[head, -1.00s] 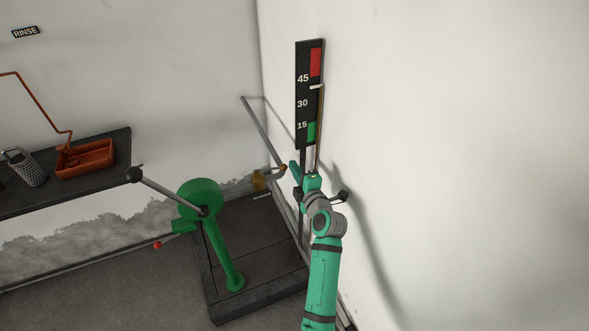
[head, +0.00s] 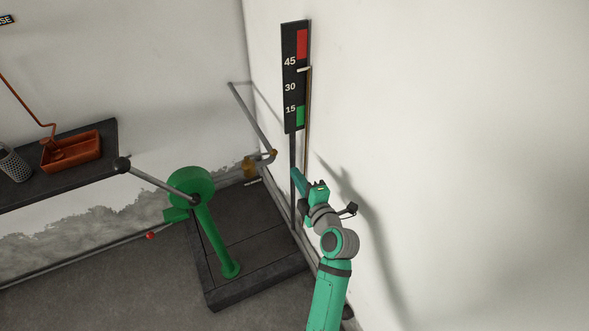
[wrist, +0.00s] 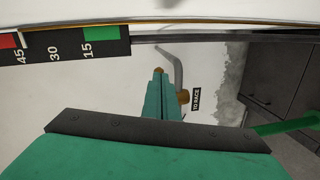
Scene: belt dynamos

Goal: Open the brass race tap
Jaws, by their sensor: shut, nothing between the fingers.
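The brass race tap (head: 249,167) is low in the far corner by the wall. Its long grey lever (head: 252,118) slants up and left from the brass joint in the head view. In the wrist view, the tap's brass part (wrist: 183,97) shows beside my fingers, near a small "TO RACE" label (wrist: 196,99), with part of the lever (wrist: 177,68) beyond. My gripper (head: 295,174) is shut and empty, with its teal fingers to the right of and below the tap's joint in the head view. The fingers (wrist: 158,85) hide part of the tap area in the wrist view.
A black gauge board (head: 295,75) marked 15, 30, 45 stands by the right wall. A green crank machine (head: 191,187) with a black-knobbed handle stands on a dark plinth (head: 255,282) left of my arm. A shelf with an orange basin (head: 71,152) is farther left.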

